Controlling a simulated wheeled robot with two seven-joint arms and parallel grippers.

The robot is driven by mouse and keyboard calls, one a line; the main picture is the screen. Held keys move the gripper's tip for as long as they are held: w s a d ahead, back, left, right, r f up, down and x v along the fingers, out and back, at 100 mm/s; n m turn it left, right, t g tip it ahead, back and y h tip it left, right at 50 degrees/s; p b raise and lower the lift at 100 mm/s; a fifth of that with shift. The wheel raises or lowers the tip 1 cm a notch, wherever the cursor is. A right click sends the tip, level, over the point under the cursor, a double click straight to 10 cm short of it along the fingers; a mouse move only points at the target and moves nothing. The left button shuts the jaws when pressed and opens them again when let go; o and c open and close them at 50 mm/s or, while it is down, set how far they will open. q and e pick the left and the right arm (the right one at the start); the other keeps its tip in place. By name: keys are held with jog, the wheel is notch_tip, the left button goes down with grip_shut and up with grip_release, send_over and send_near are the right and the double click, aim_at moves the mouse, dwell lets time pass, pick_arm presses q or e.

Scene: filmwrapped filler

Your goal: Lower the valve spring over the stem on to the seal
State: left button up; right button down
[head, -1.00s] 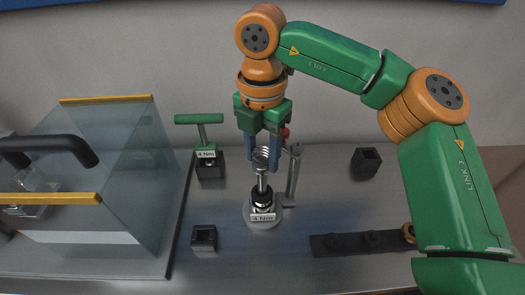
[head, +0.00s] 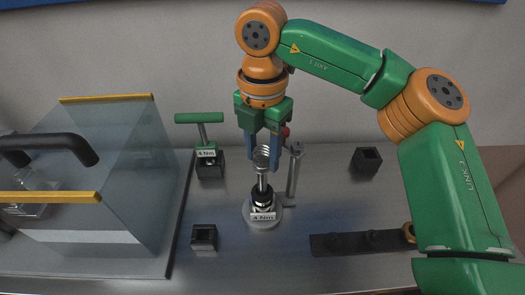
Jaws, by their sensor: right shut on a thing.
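The valve spring (head: 262,155) is a pale metal coil held between the blue fingers of my right gripper (head: 263,160). It is upright, above or around the top of the metal stem (head: 262,182); I cannot tell which. The spring is well above the seal. My left gripper is not in view.
A grey post (head: 294,170) stands close to the right of the stem. A green T-handle tool (head: 200,120) stands in a black holder behind left. Black square holders (head: 366,160) (head: 204,237) and a dark strip (head: 355,243) lie around. A glass-sided case (head: 110,180) fills the left.

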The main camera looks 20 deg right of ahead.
aim_at(262, 179)
jog(key=shift+f+b, duration=3.55)
jog(key=shift+f, duration=0.25)
jog(key=shift+c, duration=1.4)
grip_release()
notch_tip(262, 179, up, 7)
jog(key=shift+a+r+p, duration=0.1)
jog(key=shift+p, duration=0.25)
